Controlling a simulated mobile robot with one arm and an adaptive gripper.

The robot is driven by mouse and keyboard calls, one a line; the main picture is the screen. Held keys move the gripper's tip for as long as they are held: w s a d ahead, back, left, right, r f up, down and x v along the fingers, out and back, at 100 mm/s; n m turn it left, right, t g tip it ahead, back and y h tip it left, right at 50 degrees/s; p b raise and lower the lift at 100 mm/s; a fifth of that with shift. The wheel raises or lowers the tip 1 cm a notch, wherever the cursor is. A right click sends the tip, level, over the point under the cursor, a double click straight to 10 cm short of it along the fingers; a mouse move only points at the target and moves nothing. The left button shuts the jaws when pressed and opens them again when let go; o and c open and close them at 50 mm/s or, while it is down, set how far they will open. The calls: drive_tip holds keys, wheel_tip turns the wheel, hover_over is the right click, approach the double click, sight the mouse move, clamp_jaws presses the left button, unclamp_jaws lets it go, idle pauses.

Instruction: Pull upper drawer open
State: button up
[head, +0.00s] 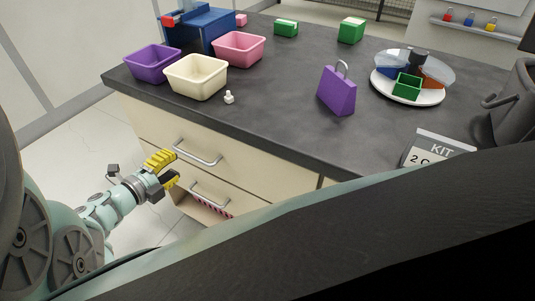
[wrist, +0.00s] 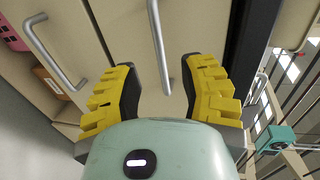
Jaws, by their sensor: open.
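The upper drawer (head: 222,178) is a cream front under the dark countertop and looks shut. Its grey bar handle (head: 197,155) also shows in the wrist view (wrist: 157,40). My gripper (head: 172,168) has yellow ridged fingers and is just left of this handle in the head view. In the wrist view my gripper (wrist: 160,82) is open, and the near end of the handle appears between the two fingers. I see no finger closed on it, and the exact depth gap is unclear.
The countertop (head: 270,110) holds purple, cream and pink bins, a purple tag-like block (head: 337,92) and a round divided tray (head: 408,95). Clear floor lies left of the cabinet.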

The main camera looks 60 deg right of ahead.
sight(188, 154)
drive_tip(key=x, duration=0.6)
drive_tip(key=shift+d+b, duration=0.25)
drive_tip(key=shift+b, duration=0.15)
clamp_jaws()
